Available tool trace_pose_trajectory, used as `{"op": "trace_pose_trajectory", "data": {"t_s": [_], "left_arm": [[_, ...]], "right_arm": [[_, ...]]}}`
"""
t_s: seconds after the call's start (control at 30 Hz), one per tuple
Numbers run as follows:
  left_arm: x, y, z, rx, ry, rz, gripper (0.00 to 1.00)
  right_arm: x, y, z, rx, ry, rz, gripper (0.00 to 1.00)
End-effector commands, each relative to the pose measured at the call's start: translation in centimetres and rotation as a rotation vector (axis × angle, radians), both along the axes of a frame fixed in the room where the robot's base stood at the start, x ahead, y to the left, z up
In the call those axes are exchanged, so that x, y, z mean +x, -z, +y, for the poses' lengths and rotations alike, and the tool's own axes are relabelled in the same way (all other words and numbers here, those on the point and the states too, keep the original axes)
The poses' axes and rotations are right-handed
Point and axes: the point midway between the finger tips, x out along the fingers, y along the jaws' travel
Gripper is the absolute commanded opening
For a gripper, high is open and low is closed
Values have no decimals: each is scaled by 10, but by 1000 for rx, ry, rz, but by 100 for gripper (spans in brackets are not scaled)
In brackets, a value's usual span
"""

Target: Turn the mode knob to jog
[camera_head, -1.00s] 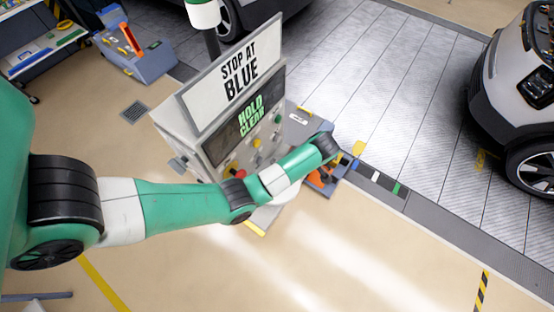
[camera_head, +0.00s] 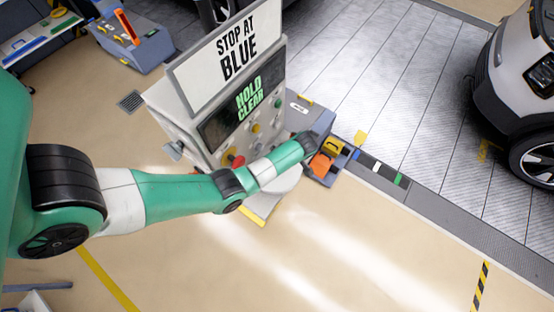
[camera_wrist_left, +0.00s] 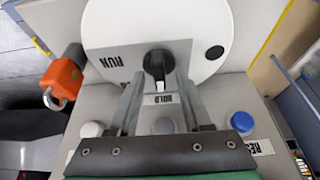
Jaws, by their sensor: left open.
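The mode knob (camera_wrist_left: 157,66) is black with a pale pointer mark and sits on a pale plate in the left wrist view. A RUN label (camera_wrist_left: 115,61) is beside it, and a HOLD label (camera_wrist_left: 160,98) lies on the pointer's side. My left gripper (camera_wrist_left: 159,78) is open, with one finger on each side of the knob; I cannot tell whether they touch it. I cannot make out a JOG label. In the head view the control console (camera_head: 192,135) stands at centre, its screen (camera_head: 245,103) reading HOLD CLEAR. My left arm hides the gripper there. My right gripper is not in view.
An orange padlock (camera_wrist_left: 63,80) hangs left of the knob in the wrist view. A STOP AT BLUE sign (camera_head: 235,48) tops the console. A tray with orange and yellow items (camera_head: 322,164) stands beside it. Open floor lies in front.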

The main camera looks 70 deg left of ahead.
Motion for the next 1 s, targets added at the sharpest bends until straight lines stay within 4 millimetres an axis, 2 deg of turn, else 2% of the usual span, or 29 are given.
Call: {"op": "trace_pose_trajectory", "data": {"t_s": [0.07, 0.1, 0.3, 0.37, 1.0], "left_arm": [[0, 0, 0, 0, 0, 0, 49], [0, 0, 0, 0, 0, 0, 45], [0, -1, 0, 0, 0, 0, 9], [0, -1, 0, 0, 0, 0, 0], [0, -1, 0, 0, 0, 1, 0]], "right_arm": [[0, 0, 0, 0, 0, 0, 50], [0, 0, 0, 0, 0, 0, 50], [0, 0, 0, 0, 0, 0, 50], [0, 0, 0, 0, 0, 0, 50], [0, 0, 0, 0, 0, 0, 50]]}}
